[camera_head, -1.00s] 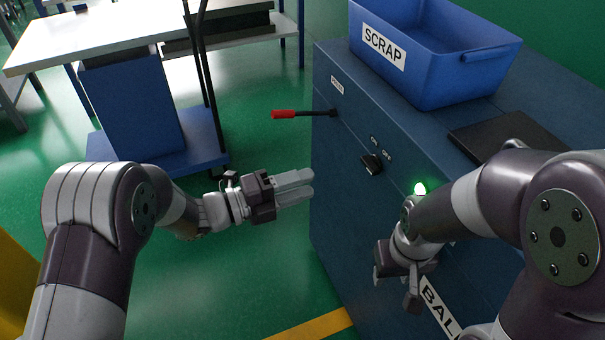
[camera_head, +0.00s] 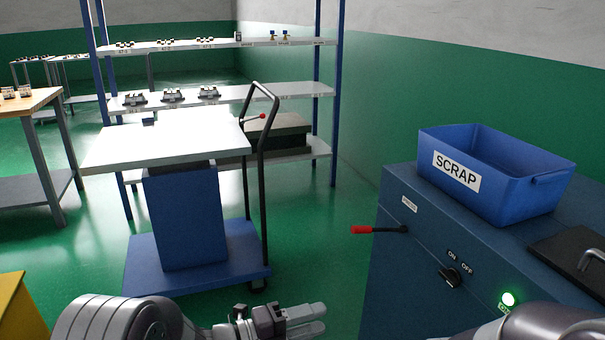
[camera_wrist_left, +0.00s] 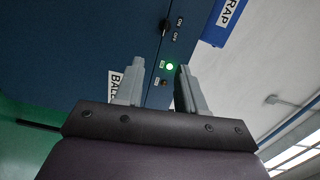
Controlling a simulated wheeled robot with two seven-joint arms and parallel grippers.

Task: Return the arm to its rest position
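My left arm comes in along the bottom left of the head view. Its left gripper (camera_head: 318,319) points right, in front of the blue machine cabinet (camera_head: 420,215). The left wrist view shows its two grey fingers (camera_wrist_left: 160,82) apart with nothing between them. Beyond them are the cabinet's switch, a lit green lamp (camera_wrist_left: 169,66) and a label starting "BAL". Only a part of my right arm (camera_head: 550,325) shows at the bottom right of the head view. The right gripper is out of view.
A blue SCRAP bin (camera_head: 545,200) stands on the cabinet. A red-tipped lever (camera_head: 362,230) sticks out left from it, above an ON/OFF switch (camera_head: 450,276). A blue trolley (camera_head: 150,262) with a black handle stands left. Green floor between trolley and cabinet is clear.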

